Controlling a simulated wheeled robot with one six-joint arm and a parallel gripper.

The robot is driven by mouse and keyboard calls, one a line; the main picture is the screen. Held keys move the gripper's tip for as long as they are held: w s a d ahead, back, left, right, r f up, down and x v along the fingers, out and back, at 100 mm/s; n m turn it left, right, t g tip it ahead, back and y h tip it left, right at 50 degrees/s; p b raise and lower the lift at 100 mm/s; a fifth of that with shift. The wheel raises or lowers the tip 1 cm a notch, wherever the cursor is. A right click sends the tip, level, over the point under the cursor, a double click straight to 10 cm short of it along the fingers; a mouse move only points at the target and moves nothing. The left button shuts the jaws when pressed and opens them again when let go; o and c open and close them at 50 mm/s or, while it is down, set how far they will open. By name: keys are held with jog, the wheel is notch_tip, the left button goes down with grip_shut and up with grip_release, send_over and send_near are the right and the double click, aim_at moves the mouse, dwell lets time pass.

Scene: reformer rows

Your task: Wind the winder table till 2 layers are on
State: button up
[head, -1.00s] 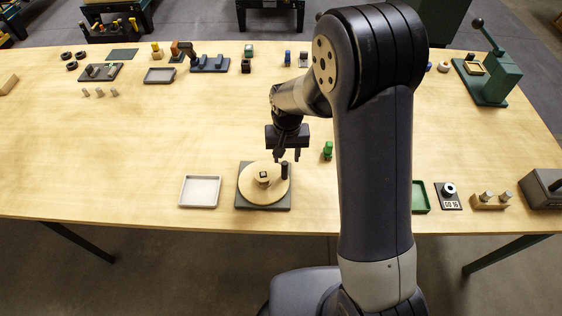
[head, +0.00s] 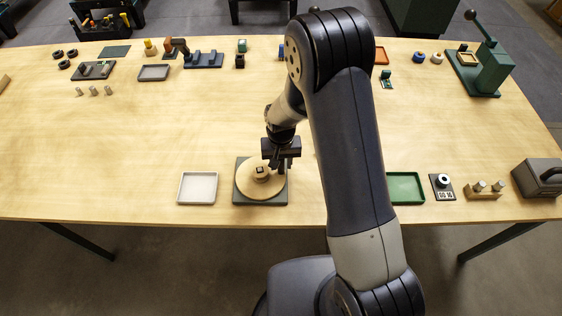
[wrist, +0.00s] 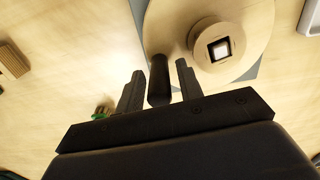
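The winder table is a round pale wooden disc (head: 256,188) on a dark grey-green square base (head: 243,201), at the front middle of the workbench. A small round hub with a dark-rimmed square centre (head: 262,171) sits on the disc; it also shows in the wrist view (wrist: 221,49). The dark upright crank peg (wrist: 159,78) stands at the disc's edge. My gripper (wrist: 160,84) has its two fingers on either side of the peg, with a visible gap on each side. In the head view my gripper (head: 280,168) is low over the disc's right side. I cannot make out layers on the hub.
A white tray (head: 197,203) lies left of the winder. A green press (head: 488,70) stands at the back right. The bench's middle left is clear.

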grip_shut()
jog(key=shift+w+b, duration=0.15)
jog(key=shift+b, duration=0.2)
dwell(0.3)
